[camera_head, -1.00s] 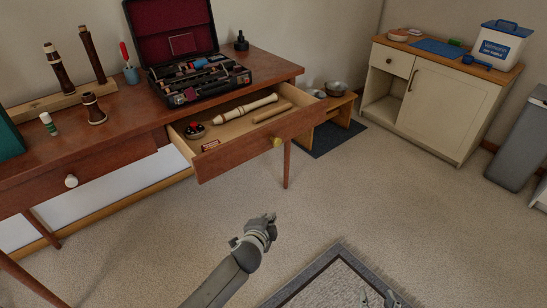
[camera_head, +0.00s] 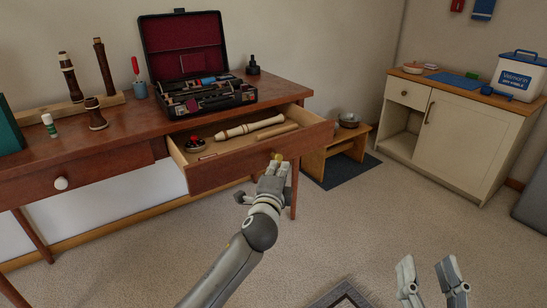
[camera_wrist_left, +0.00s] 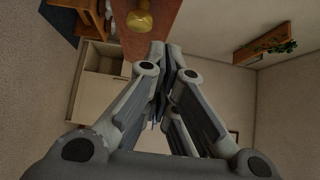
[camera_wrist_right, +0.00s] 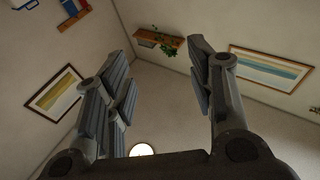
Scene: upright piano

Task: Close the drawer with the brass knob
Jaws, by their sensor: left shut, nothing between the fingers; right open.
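The wooden drawer (camera_head: 225,175) stands pulled out of the table, its inside showing a cream recorder (camera_head: 250,129), a wooden stick and small items. Its brass knob (camera_head: 279,157) is on the drawer front, partly hidden behind my left gripper in the head view; it shows clearly in the left wrist view (camera_wrist_left: 140,18). My left gripper (camera_head: 275,168) is shut and empty, its fingertips close to the drawer front by the knob. I cannot tell if they touch. My right gripper (camera_head: 432,262) is open and empty, low in front, away from the drawer.
A second drawer with a white knob (camera_head: 61,183) is shut at left. A low stool (camera_head: 335,150) and a cream cabinet (camera_head: 455,130) stand to the right.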

